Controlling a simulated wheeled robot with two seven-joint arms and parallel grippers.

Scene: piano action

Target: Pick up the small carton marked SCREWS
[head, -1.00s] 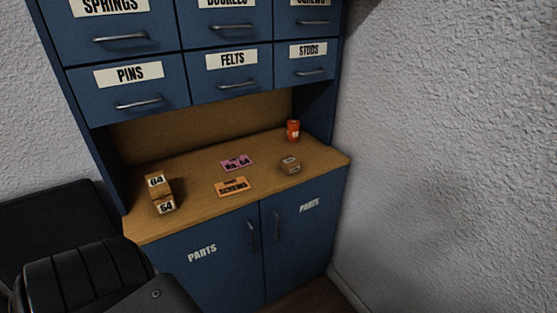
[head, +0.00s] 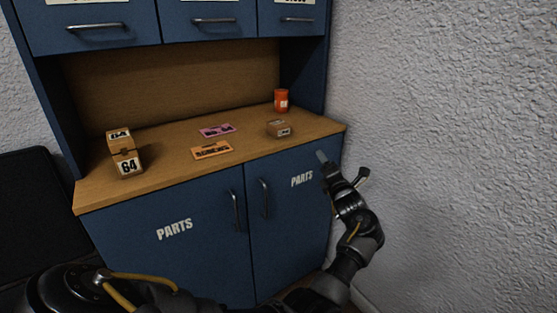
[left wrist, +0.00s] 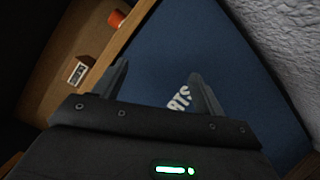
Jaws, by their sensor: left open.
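A small brown carton (head: 279,128) with a label on its front sits on the right part of the wooden counter; its print is too small to read. It also shows in the left wrist view (left wrist: 78,72), at the left. An orange card (head: 212,150) with dark, blurred print lies flat on the counter left of it. My left gripper (head: 343,167) is open and empty, in front of the right cabinet door, right of and lower than the carton. In the left wrist view, its two fingers (left wrist: 160,80) stand apart before the blue door. My right gripper is not in view.
An orange can (head: 281,100) stands behind the carton. A pink card (head: 217,131) lies at mid-counter. Drawers (head: 95,28) overhang the counter's back. A textured wall (head: 450,120) closes the right side.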

